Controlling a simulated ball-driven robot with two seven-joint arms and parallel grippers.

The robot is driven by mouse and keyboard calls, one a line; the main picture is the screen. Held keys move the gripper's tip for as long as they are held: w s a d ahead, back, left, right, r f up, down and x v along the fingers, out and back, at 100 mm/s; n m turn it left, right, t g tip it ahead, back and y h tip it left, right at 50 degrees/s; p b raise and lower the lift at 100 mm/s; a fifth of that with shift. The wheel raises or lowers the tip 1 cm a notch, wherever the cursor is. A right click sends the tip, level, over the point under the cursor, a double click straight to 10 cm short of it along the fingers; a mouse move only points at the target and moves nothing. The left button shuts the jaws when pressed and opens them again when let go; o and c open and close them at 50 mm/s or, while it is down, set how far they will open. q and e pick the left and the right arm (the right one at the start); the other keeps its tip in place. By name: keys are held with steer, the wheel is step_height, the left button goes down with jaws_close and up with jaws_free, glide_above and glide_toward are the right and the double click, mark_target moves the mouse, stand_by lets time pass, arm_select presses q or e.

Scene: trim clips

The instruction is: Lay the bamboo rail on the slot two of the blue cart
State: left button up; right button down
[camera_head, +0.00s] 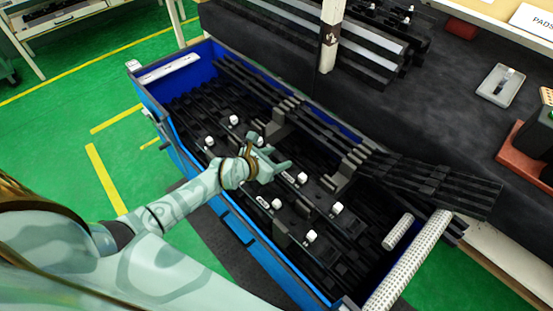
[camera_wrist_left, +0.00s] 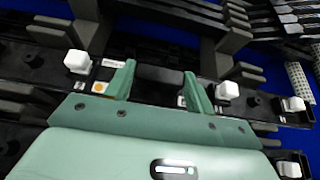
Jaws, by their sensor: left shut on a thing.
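The blue cart (camera_head: 184,160) stands in front of me, filled with long black rails. My left gripper (camera_head: 276,167) reaches into its middle. In the left wrist view its green fingers (camera_wrist_left: 160,82) are shut on a black rail (camera_wrist_left: 158,74) between two white knobs. This rail (camera_head: 318,193) lies low in the cart, beside a similar black rail (camera_head: 293,220) with white knobs. No rail here looks plainly like bamboo, and I cannot tell which slot is number two. My right gripper is not in view.
Grey stepped supports (camera_head: 281,120) carry black bars (camera_head: 430,178) that stick out over the cart's right side. White dotted tubes (camera_head: 408,262) lie at the right end. A dark bench (camera_head: 440,105) runs behind with a grey tray (camera_head: 501,84). Green floor is free at left.

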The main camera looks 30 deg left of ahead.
arm_select(q)
steer(key=shift+f+b, duration=0.35)
steer(key=o, duration=1.2)
steer(key=shift+r+p, duration=0.3)
steer(key=shift+r, duration=0.1)
steer(key=p+v, duration=0.5)
steer(key=v, duration=0.7)
steer(key=shift+r, duration=0.2)
